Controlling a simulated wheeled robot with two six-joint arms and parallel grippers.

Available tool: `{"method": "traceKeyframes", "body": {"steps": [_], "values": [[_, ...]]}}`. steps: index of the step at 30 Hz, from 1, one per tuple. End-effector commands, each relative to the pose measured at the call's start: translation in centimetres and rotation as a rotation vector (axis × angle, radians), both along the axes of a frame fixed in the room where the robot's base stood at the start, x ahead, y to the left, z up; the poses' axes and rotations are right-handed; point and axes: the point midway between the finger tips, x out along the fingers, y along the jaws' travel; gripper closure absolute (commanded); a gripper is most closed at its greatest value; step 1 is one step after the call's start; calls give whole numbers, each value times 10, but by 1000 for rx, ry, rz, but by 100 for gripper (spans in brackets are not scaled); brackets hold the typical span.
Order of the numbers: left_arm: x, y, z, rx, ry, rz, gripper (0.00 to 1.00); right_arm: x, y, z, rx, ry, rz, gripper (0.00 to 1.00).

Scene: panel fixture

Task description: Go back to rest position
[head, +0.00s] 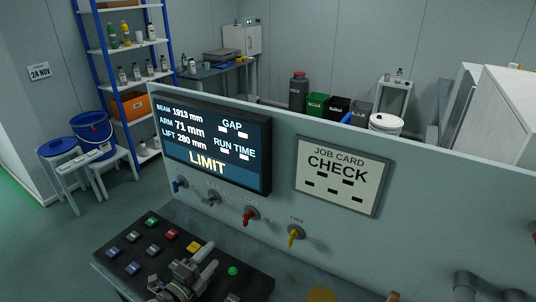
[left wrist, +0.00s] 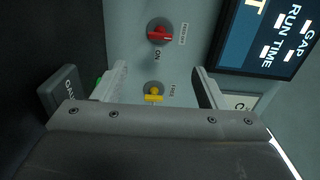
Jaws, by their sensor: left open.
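My left gripper (head: 207,262) is at the bottom of the head view, above the black button console (head: 125,262) and in front of the panel (head: 400,230). In the left wrist view, its two fingers (left wrist: 160,82) are spread apart with nothing held between them. The yellow knob (left wrist: 153,95) shows in the gap between the fingers, on the panel beyond; I cannot tell how far off it is. The red knob (left wrist: 160,34) is above it, marked ON. My right gripper is not in view.
The panel carries a screen (head: 214,145) reading LIMIT, a job card (head: 342,175) reading CHECK, and a row of knobs, including a blue one (head: 180,183) at the left. Coloured buttons cover the console. A blue bucket (head: 91,128) and shelves (head: 128,47) stand behind, left.

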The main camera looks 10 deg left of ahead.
Motion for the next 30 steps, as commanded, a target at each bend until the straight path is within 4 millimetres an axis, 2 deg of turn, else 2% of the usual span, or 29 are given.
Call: {"method": "traceKeyframes", "body": {"steps": [4, 8, 14, 18, 22, 26, 30], "values": [[-3, 10, 6, -47, 6, 68, 35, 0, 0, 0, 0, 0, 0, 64], [-14, 34, 16, -160, 33, 228, 35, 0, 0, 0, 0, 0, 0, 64], [-51, 80, 22, -413, 135, 537, 35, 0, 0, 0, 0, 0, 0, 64], [-88, 101, 16, -595, 246, 735, 35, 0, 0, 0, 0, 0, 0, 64], [-129, 109, 6, -755, 379, 898, 35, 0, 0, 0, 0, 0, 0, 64], [-175, 104, -4, -898, 540, 1042, 35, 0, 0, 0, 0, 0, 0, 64], [-220, 89, -11, -1008, 709, 1156, 35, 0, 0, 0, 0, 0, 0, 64]]}}
